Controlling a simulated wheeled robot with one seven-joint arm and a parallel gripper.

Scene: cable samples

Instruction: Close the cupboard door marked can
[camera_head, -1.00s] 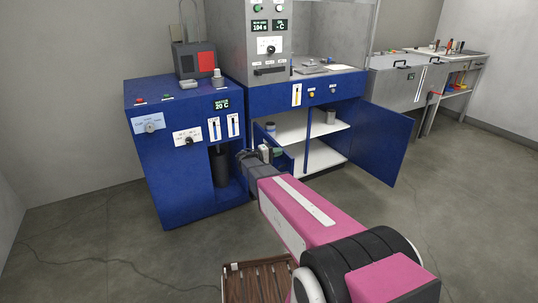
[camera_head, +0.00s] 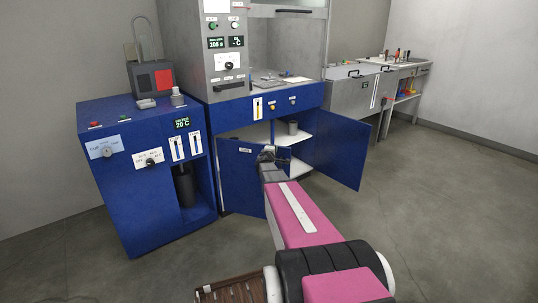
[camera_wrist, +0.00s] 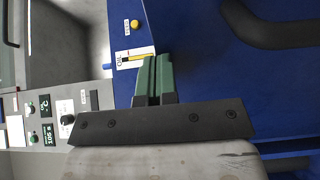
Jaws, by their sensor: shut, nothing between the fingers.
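The blue cupboard under the steel cabinet has two doors. The left door (camera_head: 238,180) is partly open, its front facing me across the left of the opening. It carries a small label (camera_head: 245,150), too small to read. The right door (camera_head: 342,150) stands wide open. My gripper (camera_head: 267,154) is at the left door's free edge; contact cannot be told. In the wrist view, my gripper's green fingers (camera_wrist: 152,78) are shut together and empty, over blue panelling with a dark handle (camera_wrist: 268,25).
A blue unit with dials (camera_head: 140,165) stands left of the cupboard. White shelves hold a grey can (camera_head: 293,127). A slatted wooden item (camera_head: 232,290) lies low in front. Steel benches (camera_head: 358,88) stand at the back right. The floor at right is open.

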